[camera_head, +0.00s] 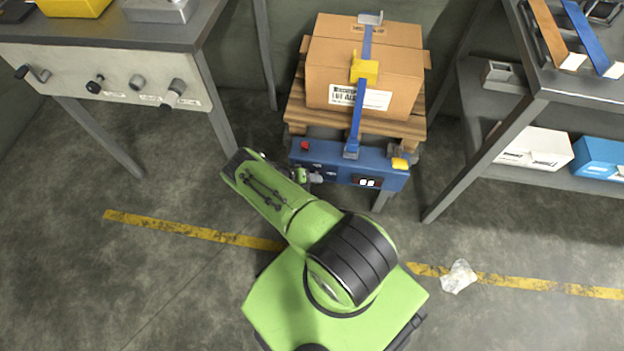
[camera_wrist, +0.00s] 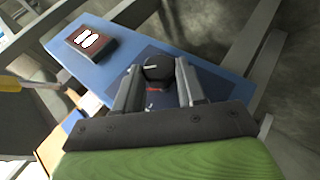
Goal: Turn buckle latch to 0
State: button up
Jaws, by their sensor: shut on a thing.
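A blue control panel (camera_head: 335,158) stands in front of a strapped cardboard box. In the wrist view my gripper (camera_wrist: 158,86) is shut on a black knob (camera_wrist: 155,71) on this panel (camera_wrist: 115,62), with a grey finger on either side of it. A short white mark shows on top of the knob; any scale around it is hidden or too small to read. A yellow buckle (camera_head: 364,71) sits on the blue strap (camera_head: 356,122) over the box, well apart from my gripper. In the head view my arm partly hides the gripper and the knob.
A small display (camera_head: 367,182) with white figures is on the panel; it also shows in the wrist view (camera_wrist: 90,42). A red button (camera_head: 305,146) is at the panel's left. The cardboard box (camera_head: 400,65) rests on a pallet (camera_head: 296,108). Tables stand on both sides.

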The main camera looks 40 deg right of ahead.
jog(key=shift+a+f+g+h, duration=0.1)
jog(key=shift+g+h, duration=0.2)
dwell(0.4)
jog(key=o, duration=1.1)
jog(key=shift+c, duration=0.2)
jog(key=p+v, duration=0.3)
jog(key=v, duration=1.2)
jog(key=shift+a+r, duration=0.25)
jog(key=shift+r, duration=0.05)
